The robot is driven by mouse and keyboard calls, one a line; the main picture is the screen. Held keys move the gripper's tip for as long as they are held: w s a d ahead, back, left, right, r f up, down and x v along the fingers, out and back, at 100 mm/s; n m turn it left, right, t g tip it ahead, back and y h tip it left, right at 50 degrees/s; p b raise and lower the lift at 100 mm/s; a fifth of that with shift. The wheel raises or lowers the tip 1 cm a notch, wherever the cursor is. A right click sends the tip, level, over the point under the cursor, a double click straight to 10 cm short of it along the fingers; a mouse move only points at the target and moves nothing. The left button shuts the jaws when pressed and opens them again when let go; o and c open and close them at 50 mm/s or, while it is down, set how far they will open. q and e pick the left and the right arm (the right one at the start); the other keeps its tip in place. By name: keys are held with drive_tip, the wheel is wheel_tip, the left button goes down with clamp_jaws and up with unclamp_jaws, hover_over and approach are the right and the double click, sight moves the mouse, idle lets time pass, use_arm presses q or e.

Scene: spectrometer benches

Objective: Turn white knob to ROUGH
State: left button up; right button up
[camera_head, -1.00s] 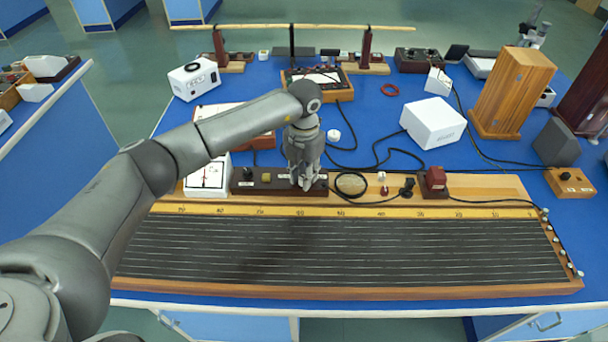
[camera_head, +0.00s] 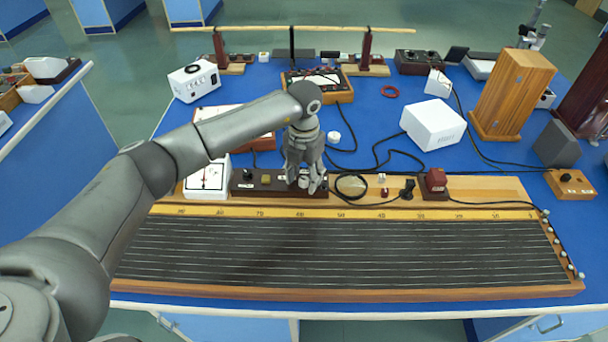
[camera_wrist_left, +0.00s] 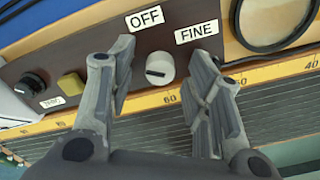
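The white knob (camera_wrist_left: 160,68) sits on a dark brown panel (camera_head: 258,185), between my left gripper's fingers. A dark mark runs roughly crosswise on the knob in the left wrist view. The OFF label (camera_wrist_left: 144,18) is above the knob and the FINE label (camera_wrist_left: 197,32) is to its upper right. No ROUGH label is readable; the left-hand finger covers part of the panel. My left gripper (camera_head: 304,187) is open, with a finger on either side of the knob and visible gaps in the left wrist view (camera_wrist_left: 164,82). My right gripper is not in view.
A black knob (camera_wrist_left: 32,83) and a yellow button (camera_wrist_left: 72,84) are left of the white knob. A black ring (camera_head: 351,185) lies to the right. The long wired board (camera_head: 340,291) with its scale is in front. A white meter box (camera_head: 207,178) stands left of the panel.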

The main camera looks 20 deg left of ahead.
sight(304, 179)
use_arm(q)
drive_tip(key=shift+r, duration=0.15)
wheel_tip(304, 179, up, 12)
idle(0.5)
drive_tip(key=shift+f, duration=0.25)
